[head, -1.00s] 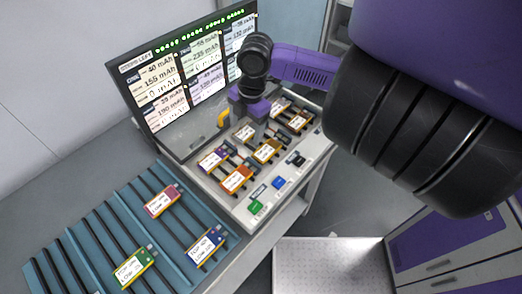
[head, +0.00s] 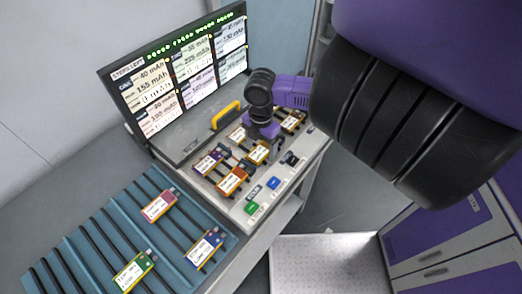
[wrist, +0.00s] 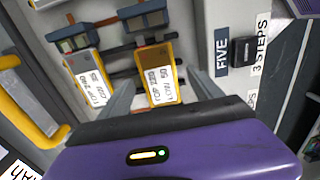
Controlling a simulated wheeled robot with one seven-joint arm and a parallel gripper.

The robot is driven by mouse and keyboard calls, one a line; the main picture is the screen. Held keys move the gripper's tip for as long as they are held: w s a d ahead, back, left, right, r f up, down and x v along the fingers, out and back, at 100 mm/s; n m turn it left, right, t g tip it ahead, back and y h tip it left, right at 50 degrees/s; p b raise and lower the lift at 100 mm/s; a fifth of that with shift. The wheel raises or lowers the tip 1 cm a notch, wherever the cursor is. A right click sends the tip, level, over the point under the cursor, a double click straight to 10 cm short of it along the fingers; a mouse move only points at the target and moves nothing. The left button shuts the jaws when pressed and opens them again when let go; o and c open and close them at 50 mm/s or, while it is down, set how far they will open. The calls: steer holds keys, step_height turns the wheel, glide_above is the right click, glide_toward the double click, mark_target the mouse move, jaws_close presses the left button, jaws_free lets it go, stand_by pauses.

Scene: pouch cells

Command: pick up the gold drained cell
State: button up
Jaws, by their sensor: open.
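The gold cell (head: 258,153), a flat pouch with a white label, lies in the charging panel among other cells. In the wrist view the gold cell (wrist: 157,75) lies between my two fingers, its label toward me. My gripper (wrist: 160,92) is open, with one finger on each side of the cell and nothing held. I cannot tell whether the fingers reach down beside it. In the head view my purple gripper (head: 262,130) is just above and behind the gold cell, its fingertips hidden.
Another cell (wrist: 92,80) lies close left in the wrist view. An orange cell (head: 232,180) and a purple-edged cell (head: 207,163) are nearby. A yellow handle (head: 225,115) stands behind, before the screen (head: 180,75). A blue rack (head: 90,235) holds several cells.

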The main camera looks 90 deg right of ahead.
steer(key=c, duration=1.4)
steer(key=shift+o, duration=0.2)
